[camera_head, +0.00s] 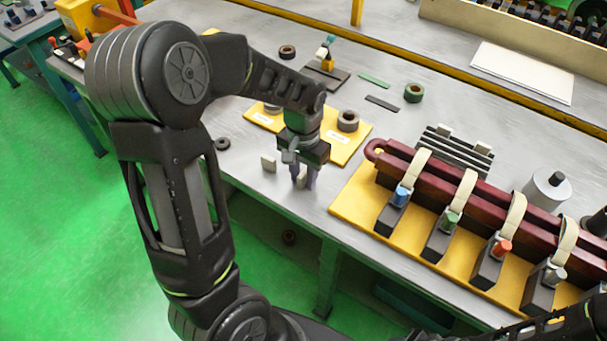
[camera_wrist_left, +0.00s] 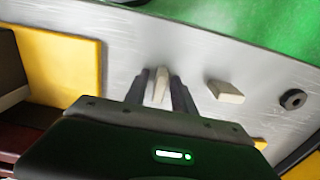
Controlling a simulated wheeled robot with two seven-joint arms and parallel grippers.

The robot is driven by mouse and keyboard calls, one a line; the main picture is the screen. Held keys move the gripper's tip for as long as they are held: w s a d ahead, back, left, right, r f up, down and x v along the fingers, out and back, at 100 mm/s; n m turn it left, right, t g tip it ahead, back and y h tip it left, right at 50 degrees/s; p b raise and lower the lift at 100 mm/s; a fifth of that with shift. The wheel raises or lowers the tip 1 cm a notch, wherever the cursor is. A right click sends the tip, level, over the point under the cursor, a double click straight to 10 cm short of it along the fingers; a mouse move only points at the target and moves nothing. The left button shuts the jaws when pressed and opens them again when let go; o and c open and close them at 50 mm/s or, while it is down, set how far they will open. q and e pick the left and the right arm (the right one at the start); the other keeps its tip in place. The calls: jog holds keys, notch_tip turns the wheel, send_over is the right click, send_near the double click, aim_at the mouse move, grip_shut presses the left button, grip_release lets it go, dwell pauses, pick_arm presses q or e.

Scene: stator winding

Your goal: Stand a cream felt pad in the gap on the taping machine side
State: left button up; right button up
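My left gripper (camera_head: 304,183) points down over the table near its front edge. One cream felt pad (camera_head: 301,177) is between its two fingers; it also shows between them in the left wrist view (camera_wrist_left: 161,86). A finger is on each side of this pad, but I cannot tell whether they press on it. A second cream pad (camera_head: 268,163) is on the table just left of the gripper, apart from it; it shows in the left wrist view too (camera_wrist_left: 225,91). My right gripper is out of view. I cannot make out which opening is the gap.
A dark red coil (camera_head: 400,160) with cream straps and several black clamp blocks lies over a yellow board (camera_head: 350,205) at right. Another yellow board (camera_head: 345,152) with dark rings is behind the gripper. A black ring (camera_head: 222,144) lies at left. The table's front edge is close.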

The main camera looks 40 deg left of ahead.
aim_at(303, 173)
pick_arm(q)
jog(key=shift+r, duration=0.25)
notch_tip(303, 173, up, 12)
dwell(0.6)
jog(key=shift+f, duration=0.1)
dwell(0.6)
